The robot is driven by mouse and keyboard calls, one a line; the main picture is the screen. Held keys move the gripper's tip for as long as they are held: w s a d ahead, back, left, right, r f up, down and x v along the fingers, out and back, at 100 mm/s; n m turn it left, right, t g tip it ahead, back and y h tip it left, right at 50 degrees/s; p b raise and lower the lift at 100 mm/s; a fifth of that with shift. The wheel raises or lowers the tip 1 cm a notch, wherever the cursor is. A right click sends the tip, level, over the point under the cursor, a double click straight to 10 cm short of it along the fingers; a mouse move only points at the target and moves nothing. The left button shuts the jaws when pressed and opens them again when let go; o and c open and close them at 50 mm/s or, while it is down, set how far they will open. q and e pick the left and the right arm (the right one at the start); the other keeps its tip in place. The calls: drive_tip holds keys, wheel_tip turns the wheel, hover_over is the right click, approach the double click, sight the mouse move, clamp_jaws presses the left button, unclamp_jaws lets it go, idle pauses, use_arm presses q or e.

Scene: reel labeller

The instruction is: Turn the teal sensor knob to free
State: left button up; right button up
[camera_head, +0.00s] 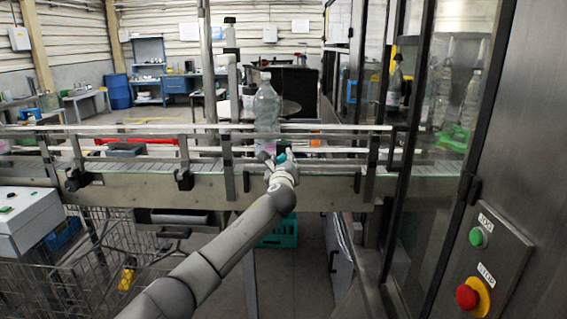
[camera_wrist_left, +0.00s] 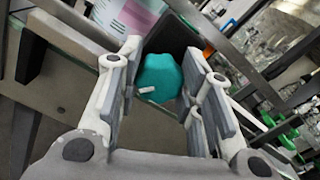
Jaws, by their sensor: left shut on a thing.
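The teal sensor knob (camera_wrist_left: 160,76) sits between the two fingers of my left gripper (camera_wrist_left: 162,62) in the left wrist view, with a finger on each side. A short white mark shows on its near face. My left gripper is shut on the knob. In the head view the gripper (camera_head: 277,161) is at the front side of the conveyor, and only a small teal patch of the knob (camera_head: 282,157) shows by the fingers. Any markings around the knob are hidden or too small to read. My right gripper is not in view.
A clear bottle (camera_head: 266,105) stands upright on the conveyor (camera_head: 130,183) just behind the knob. Metal guide rails run along the conveyor. At the right are a glass-doored machine and a panel with a green button (camera_head: 478,237) and a red stop button (camera_head: 467,296).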

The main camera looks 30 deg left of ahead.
use_arm(q)
drive_tip(key=n, duration=0.2)
drive_tip(key=shift+f+n, duration=0.15)
drive_tip(key=shift+n, duration=0.25)
drive_tip(key=n+b, duration=0.1)
drive_tip(key=n, duration=0.2)
drive_tip(key=shift+n, duration=0.3)
drive_tip(key=n+b, duration=0.2)
drive_tip(key=n, duration=0.4)
drive_tip(key=shift+f+b, duration=0.2)
drive_tip(key=shift+b, duration=0.2)
drive_tip(key=n+b, duration=0.2)
drive_tip(key=n, duration=0.4)
drive_tip(key=shift+f+n+b, duration=0.15)
drive_tip(key=shift+n+b, duration=0.15)
drive_tip(key=shift+n, duration=0.1)
drive_tip(key=n+b, duration=0.1)
drive_tip(key=n, duration=0.3)
drive_tip(key=shift+n+b, duration=0.45)
drive_tip(key=shift+n, duration=0.85)
drive_tip(key=o, duration=1)
